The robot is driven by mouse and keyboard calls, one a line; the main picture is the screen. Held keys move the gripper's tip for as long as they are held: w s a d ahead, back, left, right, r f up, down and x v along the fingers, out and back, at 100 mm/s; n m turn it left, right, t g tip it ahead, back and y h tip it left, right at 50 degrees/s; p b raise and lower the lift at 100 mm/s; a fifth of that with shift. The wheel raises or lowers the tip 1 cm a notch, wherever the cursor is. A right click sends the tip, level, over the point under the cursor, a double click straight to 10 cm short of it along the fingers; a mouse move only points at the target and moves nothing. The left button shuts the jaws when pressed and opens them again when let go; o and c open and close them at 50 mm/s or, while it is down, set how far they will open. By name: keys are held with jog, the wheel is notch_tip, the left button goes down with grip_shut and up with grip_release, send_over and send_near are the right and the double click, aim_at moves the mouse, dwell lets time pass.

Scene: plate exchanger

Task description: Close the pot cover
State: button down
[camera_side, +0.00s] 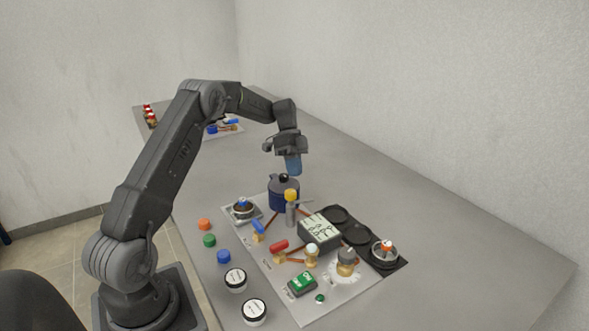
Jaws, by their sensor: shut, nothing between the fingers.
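The dark blue pot (284,196) stands on the white board, towards its far end. A dark cover with a black knob (284,178) is at the top of the pot. The picture is too small to tell whether the cover sits fully flat. My gripper (293,170) points down just above the pot and slightly right of the knob. Its bluish fingers are shut and empty, and they look apart from the knob.
The white board (335,300) carries a yellow-topped post (291,197) close to the pot, red (279,245) and blue (257,226) valve handles, and a grey display box (320,229). Coloured caps (204,224) lie left of it.

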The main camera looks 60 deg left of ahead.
jog(key=v, duration=0.7)
jog(key=s+d+r+n+t+y, duration=0.1)
jog(key=s+d+r+n+y, duration=0.25)
jog(key=d+r, duration=0.5)
jog(key=s+d+r+n+t+y, duration=0.25)
jog(key=s+d+r, duration=0.25)
jog(key=d, duration=0.6)
jog(key=s+d+f+n+t, duration=0.2)
jog(key=s+d+n, duration=0.1)
jog(key=s, duration=0.6)
jog(key=s+d+f+n+t, duration=0.2)
jog(key=s+d, duration=0.4)
jog(key=s, duration=0.3)
jog(key=shift+f+n+y, duration=0.4)
jog(key=shift+n, duration=0.3)
jog(key=c, duration=1.8)
grip_release()
jog(key=shift+w+d, duration=0.1)
